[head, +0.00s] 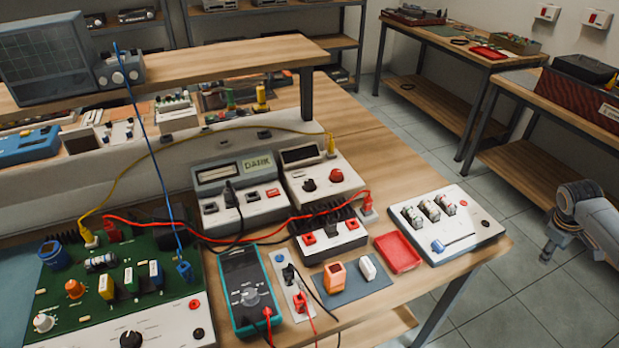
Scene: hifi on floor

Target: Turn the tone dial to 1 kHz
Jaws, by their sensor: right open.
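Several dials are in view, and their markings are too small to tell which is the tone dial. A black knob (309,185) is on a white box with a dark display, beside a red knob (336,175). Another black knob (131,339) is at the front of the green circuit board (75,275), cut by the lower picture edge. A white knob (43,322) is at that board's left front. My right gripper (548,252) is open at the right edge, over the floor, apart from the bench and every dial. My left gripper is out of view.
A teal multimeter (250,288), a red tray (398,252) and a white switch box (445,222) stand near the bench's front edge. Yellow, red, blue and black cables cross the devices. An oscilloscope (55,60) sits on the raised shelf. Tiled floor (540,300) is clear at right.

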